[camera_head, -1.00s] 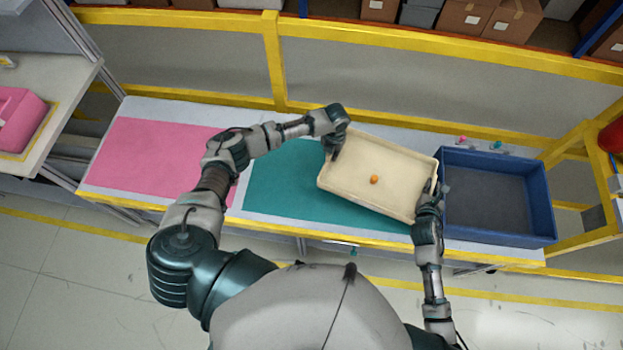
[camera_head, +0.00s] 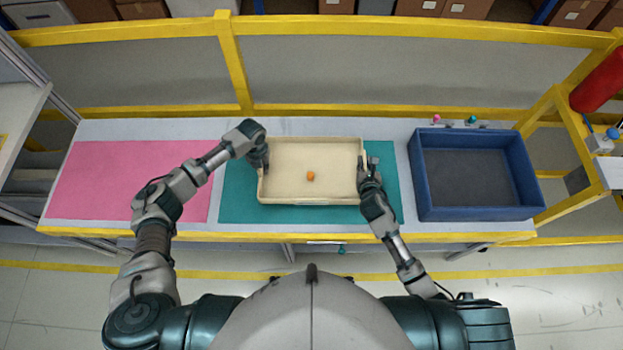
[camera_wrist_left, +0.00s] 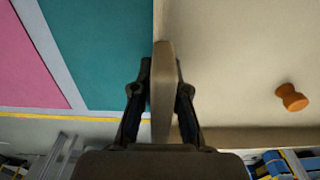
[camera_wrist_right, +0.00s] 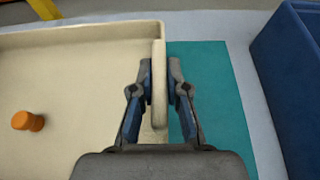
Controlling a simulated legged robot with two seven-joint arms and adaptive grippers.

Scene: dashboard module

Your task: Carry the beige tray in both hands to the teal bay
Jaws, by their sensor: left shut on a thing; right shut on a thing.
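The beige tray (camera_head: 290,155) is over the teal bay (camera_head: 240,207) in the head view, roughly level and square to it. I cannot tell whether it touches the surface.
A pink bay (camera_head: 110,180) lies to the left on the bench. A blue bin (camera_head: 475,213) stands to the right of the teal bay. Small pink and teal items (camera_head: 471,120) sit behind the bin. A yellow rail (camera_head: 330,109) runs behind the bench.

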